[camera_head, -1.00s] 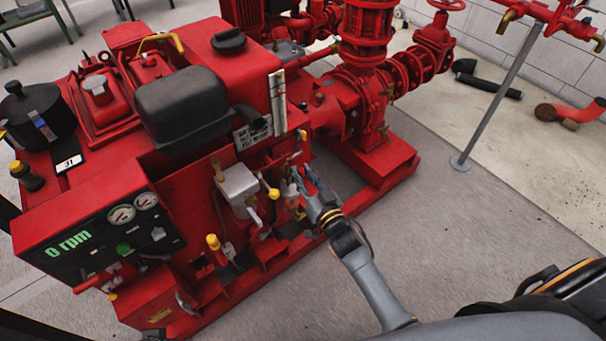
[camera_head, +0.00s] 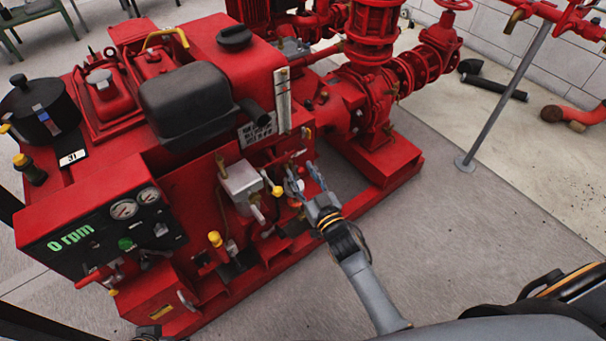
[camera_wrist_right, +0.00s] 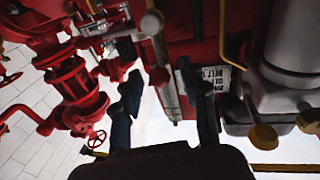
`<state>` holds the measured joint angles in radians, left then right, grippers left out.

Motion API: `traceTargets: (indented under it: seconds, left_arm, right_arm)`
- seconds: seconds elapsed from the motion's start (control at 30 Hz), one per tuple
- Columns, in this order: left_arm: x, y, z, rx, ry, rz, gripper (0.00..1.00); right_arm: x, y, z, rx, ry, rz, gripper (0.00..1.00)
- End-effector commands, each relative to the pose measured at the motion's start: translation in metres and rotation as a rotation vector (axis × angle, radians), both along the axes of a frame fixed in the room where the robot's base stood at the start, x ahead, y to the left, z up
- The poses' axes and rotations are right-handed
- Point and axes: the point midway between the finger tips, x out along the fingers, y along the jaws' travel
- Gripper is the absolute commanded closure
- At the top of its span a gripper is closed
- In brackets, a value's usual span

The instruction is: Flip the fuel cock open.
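The red pumpset engine (camera_head: 190,190) fills the left and middle of the head view. My right gripper (camera_head: 303,173) is open at the engine's near right side, just right of a silver-grey box (camera_head: 241,184) and a yellow-tipped lever (camera_head: 274,187). Small fittings lie around its left finger; I cannot tell for certain which is the fuel cock. In the right wrist view the gripper (camera_wrist_right: 165,100) has its dark fingers apart, with a grey rod-like part (camera_wrist_right: 165,75) showing between them; contact cannot be told. My left gripper's fingers do not show.
A gauge panel (camera_head: 103,229) reading "0 rpm" is at the engine's left. A black tank (camera_head: 185,103) sits on top. Red pipework (camera_head: 365,100) rises behind the gripper. A grey stand post (camera_head: 505,100) stands at right. The floor (camera_head: 440,240) right of the engine is clear.

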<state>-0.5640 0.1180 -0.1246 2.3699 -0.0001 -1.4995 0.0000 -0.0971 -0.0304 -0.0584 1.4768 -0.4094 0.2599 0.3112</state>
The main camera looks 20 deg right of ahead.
Motion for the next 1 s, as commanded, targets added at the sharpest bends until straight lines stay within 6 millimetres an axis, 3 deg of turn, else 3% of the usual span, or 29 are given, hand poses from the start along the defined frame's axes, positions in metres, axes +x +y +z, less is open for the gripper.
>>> traceTargets:
  seconds: [0.37, 0.8, 1.0]
  left_arm:
    - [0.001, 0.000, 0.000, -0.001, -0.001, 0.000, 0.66]
    - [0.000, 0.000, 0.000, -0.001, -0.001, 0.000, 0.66]
    - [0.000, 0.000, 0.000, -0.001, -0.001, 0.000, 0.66]
  right_arm:
    - [-0.007, -0.001, -0.001, 0.001, 0.002, 0.000, 0.54]
    - [-0.092, -0.014, -0.006, 0.000, 0.004, 0.000, 0.54]
    - [-0.114, -0.018, -0.007, 0.001, 0.002, -0.001, 0.54]
